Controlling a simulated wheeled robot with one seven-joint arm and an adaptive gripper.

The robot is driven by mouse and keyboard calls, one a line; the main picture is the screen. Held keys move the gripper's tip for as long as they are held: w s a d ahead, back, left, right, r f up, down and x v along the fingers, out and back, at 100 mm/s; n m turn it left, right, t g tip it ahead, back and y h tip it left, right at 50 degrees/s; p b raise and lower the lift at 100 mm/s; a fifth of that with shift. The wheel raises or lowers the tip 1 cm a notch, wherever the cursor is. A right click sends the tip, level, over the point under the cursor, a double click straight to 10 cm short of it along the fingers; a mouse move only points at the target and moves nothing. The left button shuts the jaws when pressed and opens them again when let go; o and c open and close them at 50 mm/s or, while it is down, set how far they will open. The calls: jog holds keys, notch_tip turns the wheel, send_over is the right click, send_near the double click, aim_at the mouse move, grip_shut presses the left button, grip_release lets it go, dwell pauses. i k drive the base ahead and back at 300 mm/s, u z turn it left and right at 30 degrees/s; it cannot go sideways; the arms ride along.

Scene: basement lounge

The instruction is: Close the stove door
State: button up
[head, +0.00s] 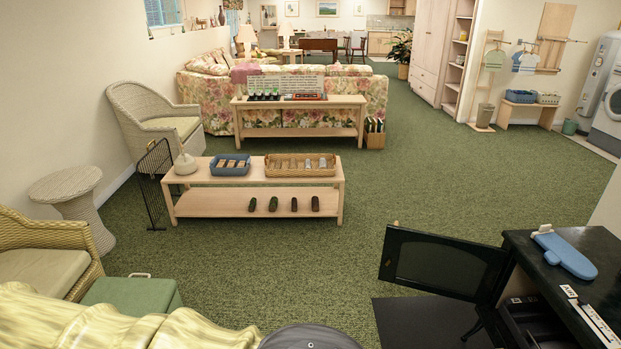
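The stove (552,276) stands at the lower right, a black body with a dark flat top. Its door (440,262) is a black frame with a glass pane and stands wide open, reaching out to the left from the stove's front. The door's right edge is near the stove body; its free edge is on the left, with a small knob-like piece on top. Part of the dark stove interior shows below the top. My gripper is not in view. A dark grey rounded part at the bottom edge may be mine.
A blue mitt-like item (566,254) lies on the stove top. A dark mat (425,322) lies under the door. A green box (132,295) and wicker chair (40,255) stand at lower left. A low wooden bench (255,181) stands further back. Green carpet between is clear.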

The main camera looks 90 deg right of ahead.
aim_at(453, 268)
jog(key=z, duration=2.75)
jog(key=i, duration=5.35)
jog(key=z, duration=4.35)
